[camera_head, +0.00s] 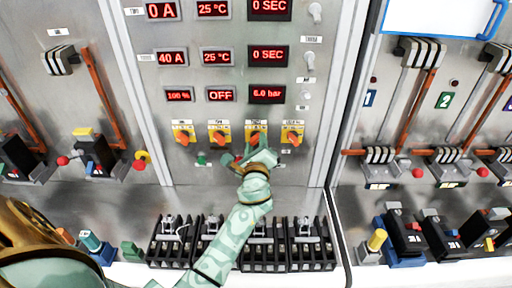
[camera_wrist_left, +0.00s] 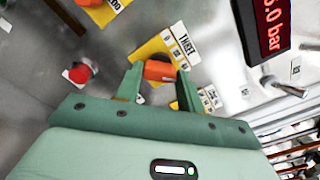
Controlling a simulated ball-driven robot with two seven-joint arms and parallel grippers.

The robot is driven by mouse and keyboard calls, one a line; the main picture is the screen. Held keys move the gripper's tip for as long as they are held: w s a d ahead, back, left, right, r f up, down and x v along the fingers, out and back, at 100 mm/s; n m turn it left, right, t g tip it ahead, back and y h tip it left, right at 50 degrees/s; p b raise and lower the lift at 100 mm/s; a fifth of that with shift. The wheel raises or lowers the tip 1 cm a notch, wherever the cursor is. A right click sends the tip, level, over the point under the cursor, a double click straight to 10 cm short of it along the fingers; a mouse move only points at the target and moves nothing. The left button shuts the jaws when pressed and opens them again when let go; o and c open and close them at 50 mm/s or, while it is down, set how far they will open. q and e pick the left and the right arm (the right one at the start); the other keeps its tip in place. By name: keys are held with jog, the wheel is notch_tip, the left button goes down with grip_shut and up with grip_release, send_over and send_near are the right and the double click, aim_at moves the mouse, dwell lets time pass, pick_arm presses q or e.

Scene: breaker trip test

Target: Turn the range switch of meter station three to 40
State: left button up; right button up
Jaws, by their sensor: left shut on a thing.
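The range switch of station three is an orange knob (camera_wrist_left: 159,70) on a yellow plate (camera_wrist_left: 150,48) with a white label reading like "THREE". In the head view its yellow plate and orange knob (camera_head: 256,137) are third from the left in a row of similar switches. My left gripper (camera_wrist_left: 158,74) is shut on the knob, one finger on each side of it. In the head view the left gripper (camera_head: 248,156) reaches up from below and covers the lower part of the switch. The scale numbers are too small or covered to read the setting. My right gripper is not in view.
Other orange switches (camera_head: 219,138) and (camera_head: 292,138) flank it closely. Red displays (camera_head: 267,94) sit above, one reading 40 A (camera_head: 173,58). Black terminal blocks (camera_head: 264,245) stand below. Side panels hold levers (camera_head: 402,95) and red knobs.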

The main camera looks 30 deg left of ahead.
pick_arm(q)
jog(key=shift+n, duration=0.3)
jog(key=o, duration=1)
